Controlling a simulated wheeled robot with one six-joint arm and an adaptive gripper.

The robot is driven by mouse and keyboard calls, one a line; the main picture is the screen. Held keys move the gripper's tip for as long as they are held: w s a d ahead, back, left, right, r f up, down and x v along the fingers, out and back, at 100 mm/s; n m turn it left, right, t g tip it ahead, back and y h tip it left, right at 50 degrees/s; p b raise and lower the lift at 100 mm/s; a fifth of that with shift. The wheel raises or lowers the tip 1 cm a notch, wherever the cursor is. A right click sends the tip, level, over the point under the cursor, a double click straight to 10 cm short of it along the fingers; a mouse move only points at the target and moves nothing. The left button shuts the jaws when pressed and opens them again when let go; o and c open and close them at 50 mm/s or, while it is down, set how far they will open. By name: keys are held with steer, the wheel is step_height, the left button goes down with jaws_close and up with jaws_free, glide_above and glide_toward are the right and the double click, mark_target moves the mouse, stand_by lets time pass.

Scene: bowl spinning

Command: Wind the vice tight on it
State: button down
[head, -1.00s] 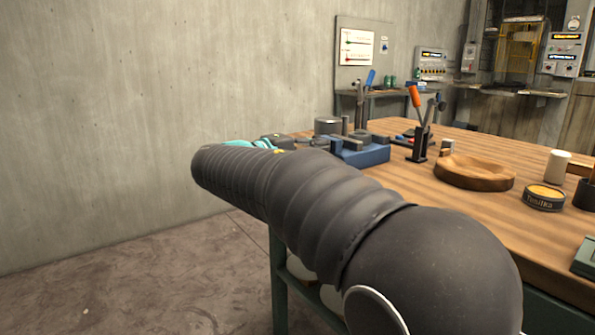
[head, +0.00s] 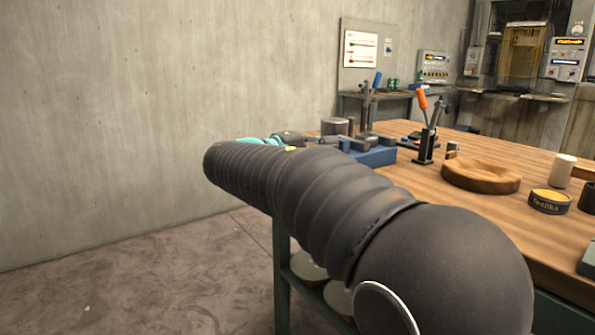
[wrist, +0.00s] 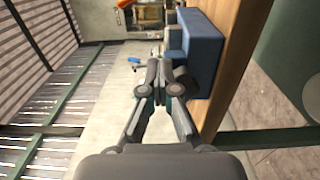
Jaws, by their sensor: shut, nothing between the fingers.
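The blue vice (head: 372,153) stands at the left end of the wooden bench, partly hidden behind my arm. Its blue body also shows in the wrist view (wrist: 200,52), right of my fingers. My gripper (wrist: 162,76) is shut with nothing between its fingers, close beside the vice's end. I cannot tell whether it touches the vice. The vice's handle cannot be made out clearly, and what lies between its jaws cannot be told. In the head view my arm hides most of the gripper.
A wooden bowl (head: 481,175), a dark tin with a yellow top (head: 550,201), a pale cylinder (head: 561,171) and a holder with an orange-handled tool (head: 424,140) stand on the bench (head: 450,213). A grey cylinder (head: 337,126) is behind the vice. Open floor lies left of the bench.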

steer(key=shift+w+d+f+b, duration=0.1)
steer(key=shift+d+f+b, duration=0.15)
steer(key=shift+f+b, duration=0.2)
steer(key=shift+d+f+b, duration=0.15)
steer(key=shift+f+b, duration=0.7)
steer(key=shift+b, duration=0.05)
steer(key=shift+w+f+b, duration=0.1)
steer(key=shift+f+b, duration=0.45)
steer(key=shift+b, duration=0.05)
steer(key=shift+f, duration=0.15)
